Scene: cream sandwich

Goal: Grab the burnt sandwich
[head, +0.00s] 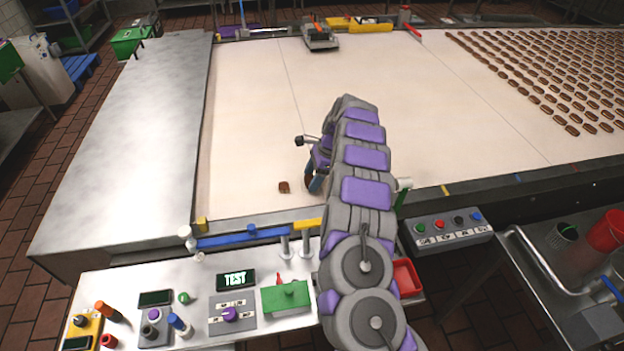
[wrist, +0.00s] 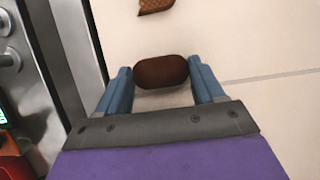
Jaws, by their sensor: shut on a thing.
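The burnt sandwich (wrist: 161,71) is a dark brown oval in the middle of the wrist view. My gripper (wrist: 160,76) has its two blue fingers on either side of it and is shut on it. In the head view my gripper (head: 315,184) is low over the front of the pale conveyor (head: 245,140), partly hidden by my arm. Only a dark edge of the burnt sandwich shows there. I cannot tell whether it touches the belt.
A lighter brown sandwich piece (head: 284,187) lies on the belt left of my gripper; it also shows at the top of the wrist view (wrist: 155,6). Many sandwiches (head: 560,85) lie in rows at the far right. A control panel (head: 130,290) stands in front.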

